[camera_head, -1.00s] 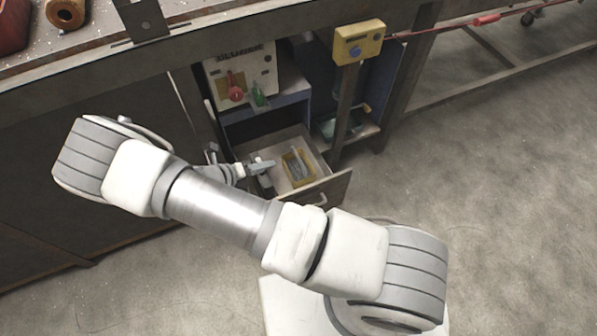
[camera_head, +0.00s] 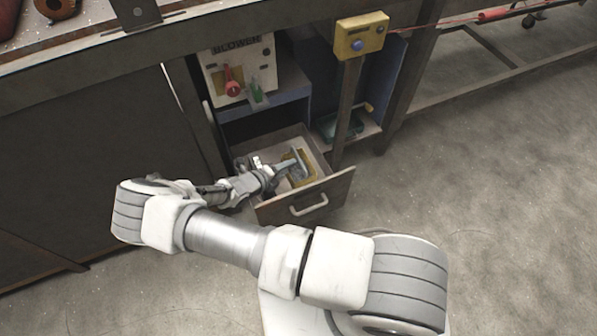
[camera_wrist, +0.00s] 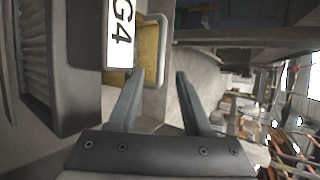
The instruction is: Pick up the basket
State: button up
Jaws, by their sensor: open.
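The basket (camera_head: 309,180) is small and yellow and sits inside the open drawer (camera_head: 333,186). In the wrist view the yellow basket (camera_wrist: 149,48) shows beyond the fingertips, with a grey rounded handle at its right edge. My gripper (camera_head: 288,166) is over the drawer, at the basket, and partly covers it in the head view. In the wrist view my gripper (camera_wrist: 158,73) is open, with the end of the handle appearing between its fingertips. I cannot tell whether either finger touches the handle.
The drawer's wooden front with a pale handle (camera_head: 309,205) faces the open floor. A blower box (camera_head: 240,70) with red and green switches is above the drawer. A yellow control box (camera_head: 361,36) on a post stands to the right. A G4 label (camera_wrist: 121,32) shows in the wrist view.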

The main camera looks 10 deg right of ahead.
jog(key=b+x, duration=0.2)
jog(key=x, duration=0.4)
jog(key=shift+s, duration=0.15)
grip_shut()
dwell(1.3)
